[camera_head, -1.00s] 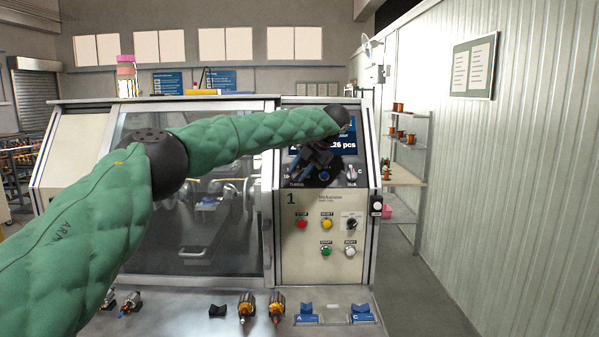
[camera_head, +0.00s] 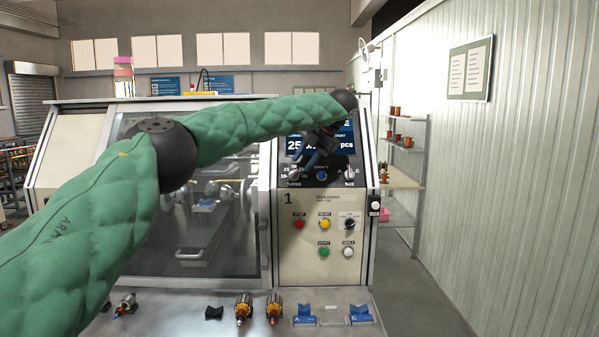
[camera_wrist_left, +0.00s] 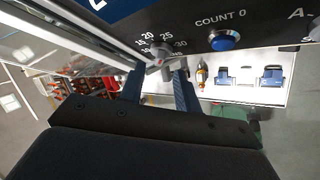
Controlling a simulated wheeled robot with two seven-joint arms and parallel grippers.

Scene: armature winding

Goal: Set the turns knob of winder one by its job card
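Winder one (camera_head: 320,225) is a pale cabinet marked 1, with a dark control panel and a blue display (camera_head: 310,146) partly hidden by my arm. The turns knob (camera_head: 294,174) is at the panel's lower left; the left wrist view shows it (camera_wrist_left: 160,52) with a scale including 20, 25 and 30. Its exact pointer setting is unclear. My left gripper (camera_head: 309,160) is in front of the panel, up and right of the knob. In the left wrist view its two blue fingers (camera_wrist_left: 160,75) are apart, with the knob showing between their tips; contact cannot be told. No readable job card shows.
A blue count button (camera_head: 322,174) and the size knob (camera_head: 349,174) are right of the turns knob. Stop, start and other buttons (camera_head: 325,225) sit below. Armatures (camera_head: 259,308) and blue holders (camera_head: 361,314) stand on the front bench.

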